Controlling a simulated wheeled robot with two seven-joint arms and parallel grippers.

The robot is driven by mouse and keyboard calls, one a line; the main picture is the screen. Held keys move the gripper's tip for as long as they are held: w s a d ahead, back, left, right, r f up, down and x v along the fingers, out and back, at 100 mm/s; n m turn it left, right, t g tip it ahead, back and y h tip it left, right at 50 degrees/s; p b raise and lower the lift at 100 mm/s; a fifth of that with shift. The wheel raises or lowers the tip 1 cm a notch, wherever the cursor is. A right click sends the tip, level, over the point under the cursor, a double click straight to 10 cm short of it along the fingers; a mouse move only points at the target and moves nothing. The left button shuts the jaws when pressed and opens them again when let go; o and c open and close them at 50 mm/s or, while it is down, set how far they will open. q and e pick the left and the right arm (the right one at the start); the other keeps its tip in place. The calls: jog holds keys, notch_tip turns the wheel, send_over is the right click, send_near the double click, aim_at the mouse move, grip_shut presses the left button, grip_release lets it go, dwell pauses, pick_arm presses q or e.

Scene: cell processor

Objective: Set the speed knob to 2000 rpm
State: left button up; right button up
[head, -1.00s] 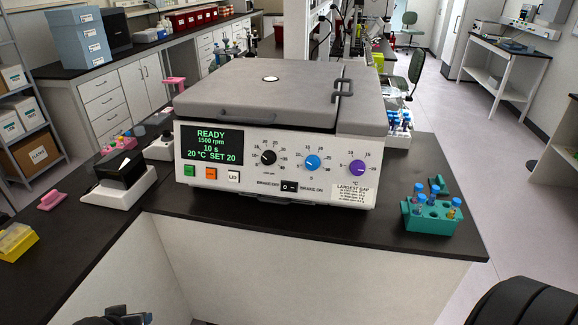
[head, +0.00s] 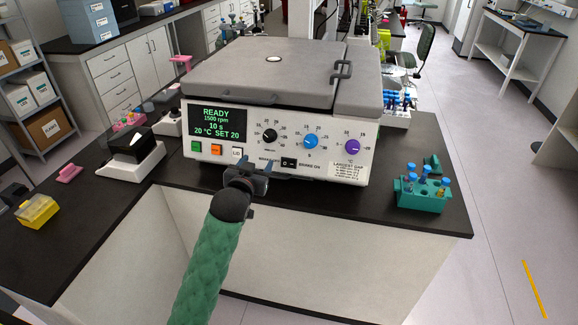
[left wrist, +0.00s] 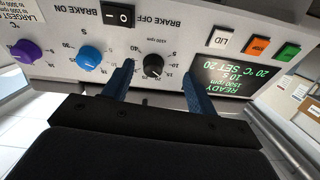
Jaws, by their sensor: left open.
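The speed knob (head: 270,136) is the black dial on the front panel of the grey and white centrifuge (head: 345,117). The green display (head: 217,127) reads READY, 1500 rpm, 10 s. My left gripper (head: 248,167) is open and empty in front of the panel, a little below the black knob in the head view. In the left wrist view the picture is upside down, and the black knob (left wrist: 152,66) appears between the two blue fingers (left wrist: 158,70). The fingers do not appear to touch it. My right gripper is not in view.
A blue knob (head: 310,142) and a purple knob (head: 352,146) sit to the right on the panel. Below are coloured buttons (head: 216,150) and a brake switch (head: 288,162). A teal tube rack (head: 420,195) stands on the bench at right. The bench front is clear.

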aim_at(268, 138)
pick_arm(q)
jog(key=shift+t+h, duration=0.5)
jog(key=shift+t, duration=0.2)
jog(key=w+d+r+p, duration=0.1)
jog(key=w, duration=0.1)
jog(key=w+r+p, duration=0.1)
jog(key=w, duration=0.1)
jog(key=w+d+r+p, duration=0.1)
jog(key=w, duration=0.1)
jog(key=shift+w+d, duration=0.2)
jog(key=shift+d, duration=0.15)
jog(key=shift+w+d+f, duration=0.2)
jog(key=shift+w+f, duration=0.05)
jog(key=shift+w, duration=0.25)
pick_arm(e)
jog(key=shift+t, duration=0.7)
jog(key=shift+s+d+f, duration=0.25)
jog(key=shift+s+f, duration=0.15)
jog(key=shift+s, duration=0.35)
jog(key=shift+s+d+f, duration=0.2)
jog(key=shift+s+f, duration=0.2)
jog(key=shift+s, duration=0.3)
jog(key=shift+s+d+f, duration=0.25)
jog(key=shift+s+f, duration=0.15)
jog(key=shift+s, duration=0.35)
pick_arm(q)
jog(key=shift+c, duration=0.4)
